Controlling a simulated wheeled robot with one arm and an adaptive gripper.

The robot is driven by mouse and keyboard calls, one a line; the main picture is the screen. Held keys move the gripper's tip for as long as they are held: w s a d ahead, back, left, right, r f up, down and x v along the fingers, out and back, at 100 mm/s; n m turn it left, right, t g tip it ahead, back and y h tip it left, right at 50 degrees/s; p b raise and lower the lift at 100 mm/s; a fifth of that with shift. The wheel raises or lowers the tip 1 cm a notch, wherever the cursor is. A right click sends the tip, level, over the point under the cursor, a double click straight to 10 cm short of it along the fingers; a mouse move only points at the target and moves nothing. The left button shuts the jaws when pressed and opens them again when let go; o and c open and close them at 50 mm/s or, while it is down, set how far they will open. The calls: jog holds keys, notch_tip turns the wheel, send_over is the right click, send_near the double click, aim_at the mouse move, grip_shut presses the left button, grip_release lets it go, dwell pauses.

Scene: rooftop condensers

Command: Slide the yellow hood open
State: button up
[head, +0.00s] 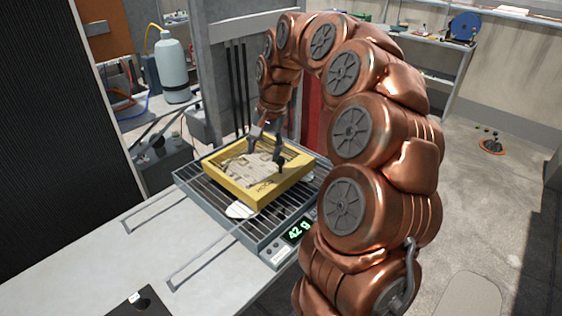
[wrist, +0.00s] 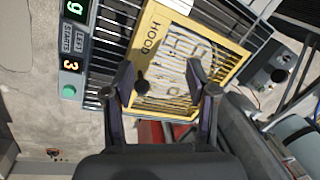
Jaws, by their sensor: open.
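The yellow hood (head: 288,188) is a shallow rectangular frame with "HOOD" on its edge. It sits on a grey slatted unit (head: 190,184), with pale flat pieces showing inside its frame. In the wrist view the hood (wrist: 148,30) lies ahead of my gripper (wrist: 162,80), with a dark round knob (wrist: 141,85) close to the left finger. The fingers are apart on either side of the hood's near part, with nothing clearly held. In the head view my gripper (head: 265,156) points down over the hood. I cannot tell whether either finger touches it.
Two thin rails (head: 215,258) run over the pale bench, whose near left is mostly clear. A pale gas bottle (head: 174,68) stands behind left. A grey post and dark bars rise behind the hood.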

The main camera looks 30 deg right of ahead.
aim_at(280, 159)
jog(key=w+d+f+m, duration=0.1)
jog(key=d, duration=0.2)
jog(key=w+d+m, duration=0.1)
jog(key=d, duration=0.1)
jog(key=w+d+f+m, duration=0.1)
jog(key=d, duration=0.2)
jog(key=shift+d+f, duration=0.3)
jog(key=shift+h, duration=0.3)
jog(key=shift+w+a+f+p, duration=0.1)
jog(key=shift+w+f+p, duration=0.2)
jog(key=shift+f, duration=0.95)
jog(key=shift+w+a+f+p, duration=0.15)
jog(key=shift+f+p, duration=0.2)
jog(key=shift+f, duration=0.9)
jog(key=shift+w+f+p, duration=0.2)
jog(key=shift+f+p, duration=0.15)
jog(key=shift+f, duration=0.9)
grip_shut()
